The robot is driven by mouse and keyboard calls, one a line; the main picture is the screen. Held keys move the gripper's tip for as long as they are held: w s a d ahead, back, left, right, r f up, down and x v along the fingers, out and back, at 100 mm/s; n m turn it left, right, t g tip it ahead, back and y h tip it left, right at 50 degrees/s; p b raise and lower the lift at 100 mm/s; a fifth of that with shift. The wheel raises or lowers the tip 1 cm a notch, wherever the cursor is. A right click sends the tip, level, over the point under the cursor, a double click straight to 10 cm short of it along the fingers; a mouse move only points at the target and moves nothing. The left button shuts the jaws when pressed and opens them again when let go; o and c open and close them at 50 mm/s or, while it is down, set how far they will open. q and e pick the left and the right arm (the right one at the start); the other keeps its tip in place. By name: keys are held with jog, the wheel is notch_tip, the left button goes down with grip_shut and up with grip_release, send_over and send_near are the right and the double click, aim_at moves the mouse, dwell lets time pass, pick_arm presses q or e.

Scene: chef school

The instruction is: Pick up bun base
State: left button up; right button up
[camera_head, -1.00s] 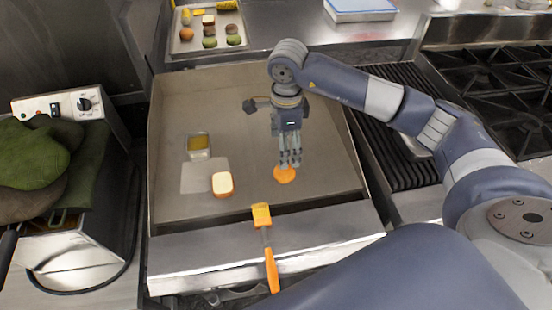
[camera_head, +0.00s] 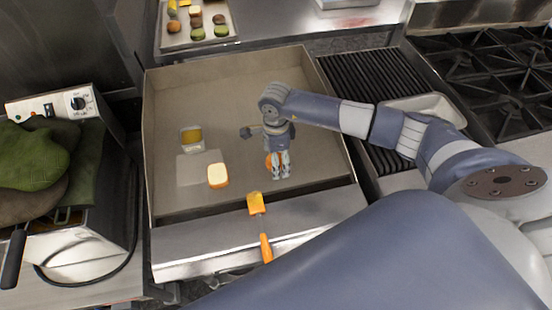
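A round orange-brown piece (camera_head: 268,161), which may be the bun base, is on the griddle and mostly hidden behind my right gripper. My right gripper (camera_head: 280,176) points down there, with its fingers in front of the piece. The fingers look close together; whether they touch or hold the piece cannot be told. A pale bread-like piece (camera_head: 218,175) with a tan edge lies on the griddle to the left of the gripper. My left gripper is not in view.
The griddle (camera_head: 215,105) has raised walls. A small metal container (camera_head: 192,138) stands at its left. An orange-handled spatula (camera_head: 262,230) lies over the front edge. A tray (camera_head: 200,40) of food stands behind. A ribbed grill (camera_head: 370,90) is at right.

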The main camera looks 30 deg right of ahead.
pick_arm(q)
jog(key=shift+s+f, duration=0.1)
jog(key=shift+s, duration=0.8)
pick_arm(e)
jog(key=c, duration=1)
jog(key=shift+c, duration=0.2)
jog(key=shift+w+r+b, duration=0.1)
jog(key=shift+r+b, duration=0.25)
jog(key=shift+r, duration=0.15)
notch_tip(320, 180, up, 8)
jog(key=b, duration=0.2)
jog(key=shift+f+b, duration=0.15)
jog(key=shift+b, duration=0.2)
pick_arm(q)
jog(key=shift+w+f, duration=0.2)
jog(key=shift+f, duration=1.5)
pick_arm(e)
jog(key=shift+r, duration=0.65)
